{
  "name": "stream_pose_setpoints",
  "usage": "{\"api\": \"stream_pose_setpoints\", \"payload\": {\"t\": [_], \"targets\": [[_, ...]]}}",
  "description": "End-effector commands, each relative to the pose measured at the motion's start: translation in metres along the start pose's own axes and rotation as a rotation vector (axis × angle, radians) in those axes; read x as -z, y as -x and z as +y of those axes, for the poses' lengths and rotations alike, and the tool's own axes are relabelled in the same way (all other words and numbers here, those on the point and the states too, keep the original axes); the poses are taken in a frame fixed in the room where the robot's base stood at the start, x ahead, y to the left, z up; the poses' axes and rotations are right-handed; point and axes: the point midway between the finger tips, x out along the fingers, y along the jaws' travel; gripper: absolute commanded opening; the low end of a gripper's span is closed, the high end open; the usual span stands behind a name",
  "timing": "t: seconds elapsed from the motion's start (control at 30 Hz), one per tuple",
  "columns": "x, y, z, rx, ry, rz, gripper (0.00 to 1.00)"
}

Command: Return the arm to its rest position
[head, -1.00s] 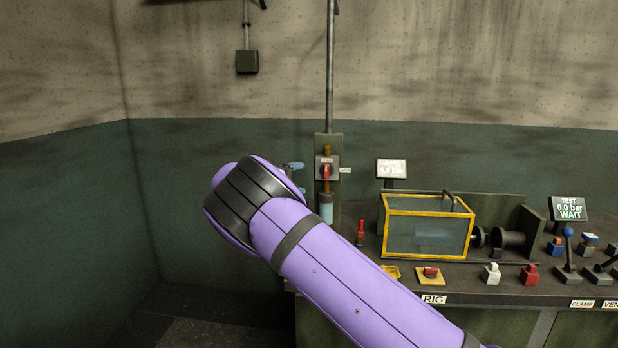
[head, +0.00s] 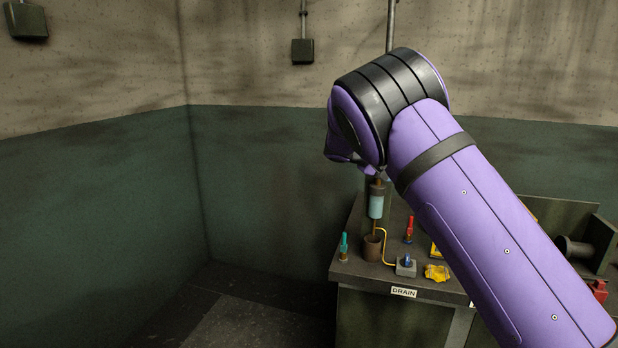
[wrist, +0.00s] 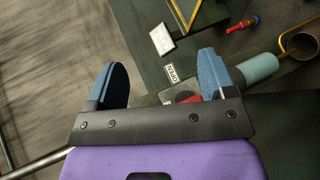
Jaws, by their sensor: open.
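My purple arm (head: 460,210) with its dark joint band reaches up across the right half of the head view and hides part of the bench. In that view my gripper is hidden behind the arm's bent end. In the wrist view my gripper (wrist: 165,85) shows two blue finger pads spread wide apart, with nothing held between them.
The bench (head: 345,268) with a DRAIN label (head: 403,292) stands at the lower right. On it are a teal-topped item (head: 343,247), a red-topped item (head: 409,229), a brown cup (head: 372,248) and a yellow piece (head: 437,272). Floor at left is clear.

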Motion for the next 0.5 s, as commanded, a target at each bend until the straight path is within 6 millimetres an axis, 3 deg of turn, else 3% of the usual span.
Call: {"api": "stream_pose_setpoints", "payload": {"t": [0.03,0.23,0.5], "targets": [[-0.015,-0.009,0.012,0.056,-0.019,-0.02,0.77],[-0.074,-0.03,0.041,0.265,-0.074,-0.076,0.77],[-0.155,-0.033,0.071,0.523,-0.151,-0.099,0.77]]}}
